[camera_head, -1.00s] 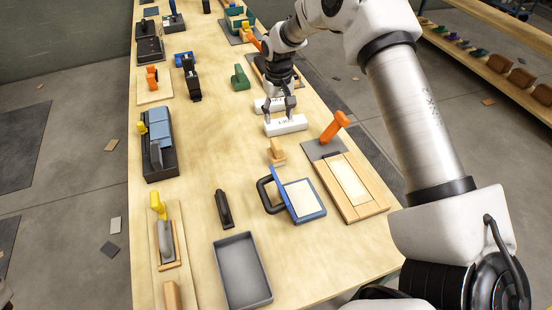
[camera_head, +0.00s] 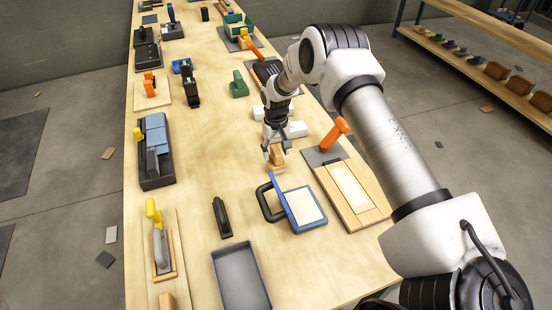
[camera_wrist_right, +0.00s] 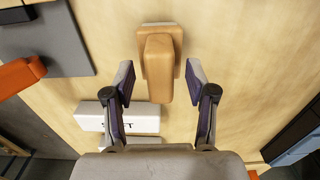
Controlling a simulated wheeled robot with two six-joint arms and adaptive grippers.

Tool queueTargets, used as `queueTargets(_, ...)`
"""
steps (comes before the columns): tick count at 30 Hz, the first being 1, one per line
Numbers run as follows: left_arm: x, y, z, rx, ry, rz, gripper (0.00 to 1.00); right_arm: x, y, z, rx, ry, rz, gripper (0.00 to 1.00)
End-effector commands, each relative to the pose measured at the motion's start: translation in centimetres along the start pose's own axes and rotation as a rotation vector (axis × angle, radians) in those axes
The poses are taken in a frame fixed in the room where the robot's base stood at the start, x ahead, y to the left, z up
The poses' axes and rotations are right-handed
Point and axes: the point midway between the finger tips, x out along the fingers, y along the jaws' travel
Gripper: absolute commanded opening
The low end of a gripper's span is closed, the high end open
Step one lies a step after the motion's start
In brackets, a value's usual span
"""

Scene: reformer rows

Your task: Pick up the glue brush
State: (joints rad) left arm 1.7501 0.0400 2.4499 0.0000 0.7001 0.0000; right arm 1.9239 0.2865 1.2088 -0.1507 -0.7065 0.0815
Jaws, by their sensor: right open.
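A small tan wooden piece, a block with a raised handle, stands on the workbench (camera_head: 200,190); I take it to be the glue brush (camera_head: 277,160). It also shows in the right wrist view (camera_wrist_right: 158,62). My right gripper (camera_head: 277,148) is open just above it. In the right wrist view, the open fingers (camera_wrist_right: 159,82) stand on either side of the handle's near end, with gaps on both sides. No bristles show. My left gripper is out of view.
White blocks (camera_head: 292,130) lie right behind the brush. In front is a blue-framed pad (camera_head: 304,208) with a dark handle. To the right are an orange-handled tool (camera_head: 337,132) and a wooden frame board (camera_head: 350,190). Bare bench lies to the left.

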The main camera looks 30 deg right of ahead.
Motion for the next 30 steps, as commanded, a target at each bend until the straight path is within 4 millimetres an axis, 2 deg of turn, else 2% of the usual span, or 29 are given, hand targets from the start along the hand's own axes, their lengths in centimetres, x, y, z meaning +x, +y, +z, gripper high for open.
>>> queueTargets(2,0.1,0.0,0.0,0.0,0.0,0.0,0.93,0.0,0.0,0.0,0.0,0.0,0.0,0.53)
queueTargets(6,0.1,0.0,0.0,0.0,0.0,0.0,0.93,0.0,0.0,0.0,0.0,-0.001,0.0,0.03)
queueTargets(7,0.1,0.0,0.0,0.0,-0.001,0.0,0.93,0.0,0.0,0.0,0.0,-0.001,0.0,0.0)
queueTargets(16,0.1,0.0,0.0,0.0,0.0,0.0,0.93,0.0,0.0,0.0,0.0,0.0,0.0,0.0)
queueTargets(19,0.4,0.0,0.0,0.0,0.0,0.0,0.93,-0.7,0.0,0.0,0.0,0.001,0.0,0.0)
queueTargets(23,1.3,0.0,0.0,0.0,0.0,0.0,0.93,-3.1,-0.1,-0.1,0.001,0.004,-0.002,0.0)
queueTargets(30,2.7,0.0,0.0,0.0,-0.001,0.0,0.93,-8.6,0.0,-0.1,0.0,0.002,-0.001,0.0)
